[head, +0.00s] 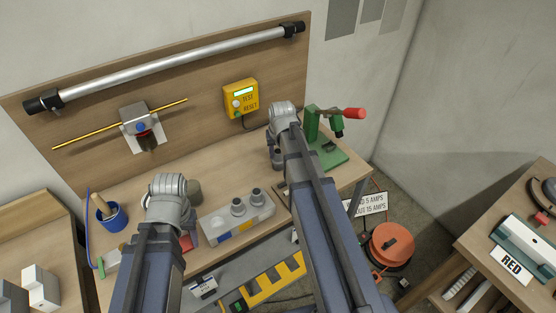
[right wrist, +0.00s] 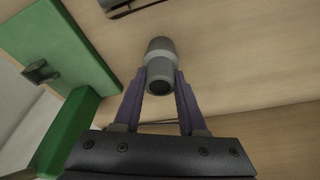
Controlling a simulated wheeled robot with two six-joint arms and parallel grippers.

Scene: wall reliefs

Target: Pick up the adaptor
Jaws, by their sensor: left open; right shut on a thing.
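The adaptor (right wrist: 160,68), a short grey stepped cylinder with a dark open end, is between the two purple-grey fingers of my right gripper (right wrist: 160,85) in the right wrist view. The fingers are shut on its sides. In the head view my right gripper (head: 277,160) is over the back right of the bench, left of the green press, and the adaptor cannot be made out there. My left gripper (head: 188,230) is open, low over the front left of the bench and mostly hidden behind its own wrist.
A grey block (head: 225,226) with two grey fittings stands mid-bench. The green press (head: 325,150) with a red handle is close to my right gripper. A blue cup (head: 111,216) stands at left. A yellow test box (head: 241,98) is on the back board.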

